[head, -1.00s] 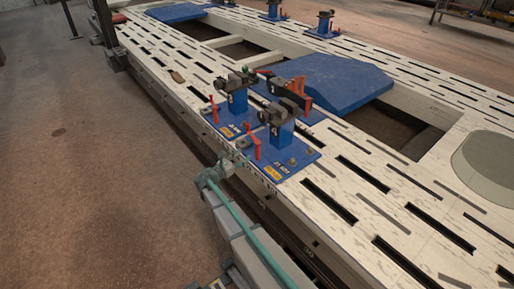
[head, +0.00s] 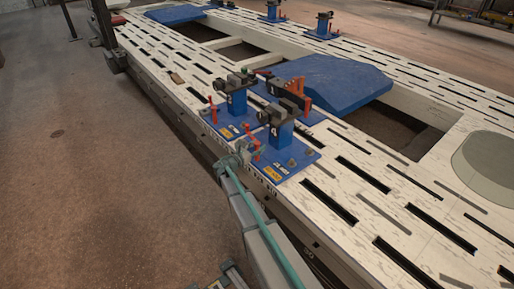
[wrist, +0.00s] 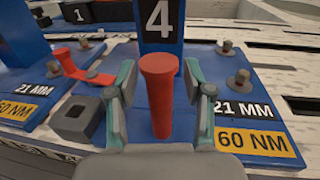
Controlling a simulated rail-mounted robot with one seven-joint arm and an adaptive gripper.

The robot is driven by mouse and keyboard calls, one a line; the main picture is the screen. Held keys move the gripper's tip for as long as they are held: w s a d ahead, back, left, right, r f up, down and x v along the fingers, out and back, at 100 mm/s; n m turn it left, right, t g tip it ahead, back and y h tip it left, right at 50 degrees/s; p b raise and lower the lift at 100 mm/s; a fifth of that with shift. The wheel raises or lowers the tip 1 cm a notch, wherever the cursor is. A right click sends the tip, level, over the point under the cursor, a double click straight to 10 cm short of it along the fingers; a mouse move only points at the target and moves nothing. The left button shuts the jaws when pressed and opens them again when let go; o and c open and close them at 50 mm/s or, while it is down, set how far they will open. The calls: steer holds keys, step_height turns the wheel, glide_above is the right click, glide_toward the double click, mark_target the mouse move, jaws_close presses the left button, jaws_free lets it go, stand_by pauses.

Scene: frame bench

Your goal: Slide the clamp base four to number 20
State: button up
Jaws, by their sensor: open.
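Clamp base four (head: 299,158) is a blue plate with a blue post marked 4, topped by a dark clamp, on the near edge of the slotted bench. The 4 post also shows in the wrist view (wrist: 161,22). A red lever (wrist: 159,100) rises at the base's front. My gripper (head: 245,156) is at this lever. In the wrist view its open fingers (wrist: 158,85) stand on either side of the red lever, with small gaps visible. Number 20 cannot be read; the edge markings are too small.
A blue curved panel (head: 325,82) lies beyond. The slotted bench (head: 335,205) is clear to the right of base four.

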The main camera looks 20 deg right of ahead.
jaws_close()
stand_by(0.4)
steer(key=s+d, duration=0.2)
steer(key=s, duration=0.7)
steer(key=s+d+b, duration=0.1)
steer(key=s+d, duration=0.1)
steer(key=s, duration=0.8)
steer(key=shift+s+d, duration=0.3)
steer(key=shift+d, duration=0.05)
jaws_free()
steer(key=shift+w, duration=0.1)
